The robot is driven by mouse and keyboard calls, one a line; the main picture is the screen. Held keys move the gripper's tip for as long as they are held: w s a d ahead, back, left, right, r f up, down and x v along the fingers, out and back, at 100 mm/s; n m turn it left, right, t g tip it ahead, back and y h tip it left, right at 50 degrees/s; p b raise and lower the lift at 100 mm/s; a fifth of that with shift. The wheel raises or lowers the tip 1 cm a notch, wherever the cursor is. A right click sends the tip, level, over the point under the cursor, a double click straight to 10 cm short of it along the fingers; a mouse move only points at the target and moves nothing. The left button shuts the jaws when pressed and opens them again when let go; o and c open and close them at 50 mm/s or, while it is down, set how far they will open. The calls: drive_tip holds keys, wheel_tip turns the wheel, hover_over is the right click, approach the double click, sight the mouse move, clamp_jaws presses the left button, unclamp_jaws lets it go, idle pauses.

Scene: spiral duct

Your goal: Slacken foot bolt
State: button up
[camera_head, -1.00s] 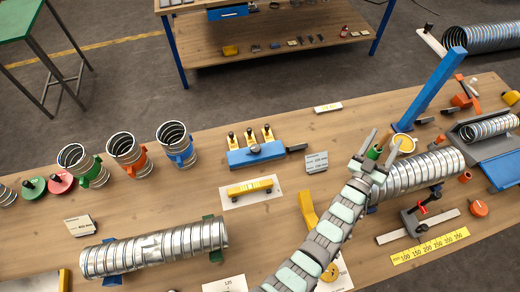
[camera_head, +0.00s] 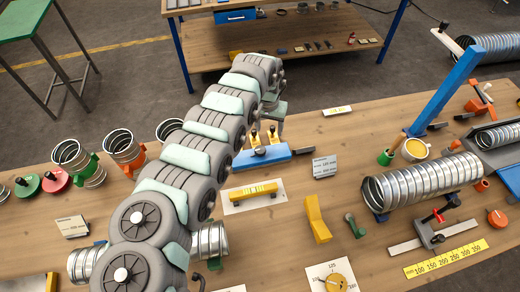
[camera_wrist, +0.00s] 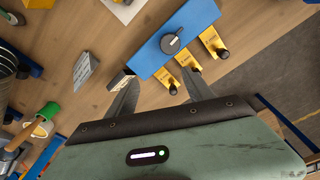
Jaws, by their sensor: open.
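I cannot tell for sure which part is the foot bolt. A blue block (camera_head: 262,156) with yellow clamps and a grey knob (camera_head: 259,150) lies on the bench. In the wrist view, the blue block (camera_wrist: 180,35) shows its grey knob (camera_wrist: 171,41) and three yellow black-tipped clamps (camera_wrist: 191,62) near my fingers. My gripper (camera_wrist: 162,76) is open and empty, its two fingers apart beside the block's near edge. In the head view my gripper (camera_head: 281,122) is above the back of the block, partly hidden by my own arm.
A silver spiral duct (camera_head: 425,183) lies at right, near a blue post (camera_head: 445,90) and a yellow cup (camera_head: 416,149). Another duct (camera_head: 210,240) at front left is partly hidden by my arm. A yellow bracket (camera_head: 317,220) and green-ended tool (camera_head: 354,225) lie mid-bench.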

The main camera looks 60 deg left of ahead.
sight(260, 150)
drive_tip(key=shift+g, duration=0.4)
drive_tip(key=s+f, duration=0.1)
drive_tip(key=f, duration=0.2)
drive_tip(key=s+f+b, duration=0.1)
drive_tip(key=f, duration=0.3)
drive_tip(key=s+f, duration=0.1)
drive_tip(key=f, duration=0.2)
drive_tip(key=shift+s+f, duration=0.2)
drive_tip(key=shift+c, duration=0.5)
clamp_jaws()
